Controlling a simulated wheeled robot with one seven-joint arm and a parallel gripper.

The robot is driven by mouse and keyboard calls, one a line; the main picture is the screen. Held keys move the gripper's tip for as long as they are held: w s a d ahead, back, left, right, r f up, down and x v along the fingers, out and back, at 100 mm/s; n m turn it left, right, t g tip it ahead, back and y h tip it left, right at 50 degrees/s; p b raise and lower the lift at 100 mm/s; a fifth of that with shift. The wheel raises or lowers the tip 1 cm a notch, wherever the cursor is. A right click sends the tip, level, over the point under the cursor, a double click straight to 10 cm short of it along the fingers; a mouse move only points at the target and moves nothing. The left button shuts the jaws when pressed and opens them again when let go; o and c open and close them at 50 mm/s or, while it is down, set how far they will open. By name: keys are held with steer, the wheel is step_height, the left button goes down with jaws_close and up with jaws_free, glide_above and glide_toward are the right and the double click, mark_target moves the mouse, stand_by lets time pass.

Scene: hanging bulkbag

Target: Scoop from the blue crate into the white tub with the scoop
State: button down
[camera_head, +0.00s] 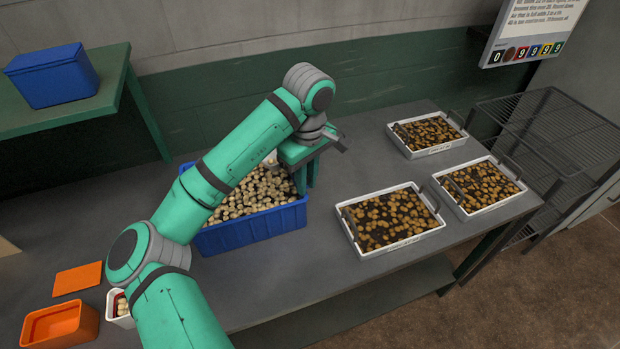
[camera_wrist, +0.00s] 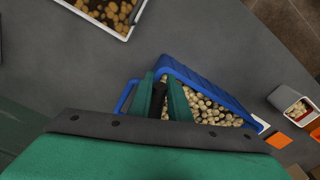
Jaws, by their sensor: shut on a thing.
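The blue crate (camera_head: 255,234) stands on the grey table, full of small round pale pieces; it also shows in the wrist view (camera_wrist: 205,80). My gripper (camera_head: 307,182) points down at the crate's right end. In the wrist view my gripper (camera_wrist: 161,80) is shut on a dark handle (camera_wrist: 158,98), which looks like the scoop's. The rest of the scoop is hidden or hard to make out. The white tub (camera_head: 122,318) stands at the front left, partly behind my arm, with a few pale pieces visible inside. It shows at right in the wrist view (camera_wrist: 286,93).
Three white trays of brown pieces stand at right: front (camera_head: 376,250), back (camera_head: 438,150) and far right (camera_head: 486,210). An orange box (camera_head: 58,327) and orange lid (camera_head: 78,279) lie left of the tub. A wire rack (camera_head: 560,135) stands beyond the table's right end.

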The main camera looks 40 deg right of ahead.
steer(key=shift+a+h, duration=0.4)
steer(key=shift+s+a+r+h, duration=0.15)
steer(key=shift+a+h, duration=0.2)
steer(key=shift+h, duration=0.4)
steer(key=shift+a+r+h, duration=0.1)
steer(key=shift+a+h, duration=0.2)
steer(key=shift+h, duration=0.45)
steer(key=h, duration=0.3)
steer(key=a+t+h, duration=0.1)
steer(key=h, duration=0.2)
steer(key=a+f+t+h, duration=0.1)
steer(key=h, duration=0.3)
steer(key=shift+s, duration=0.1)
steer(key=shift+d, duration=0.15)
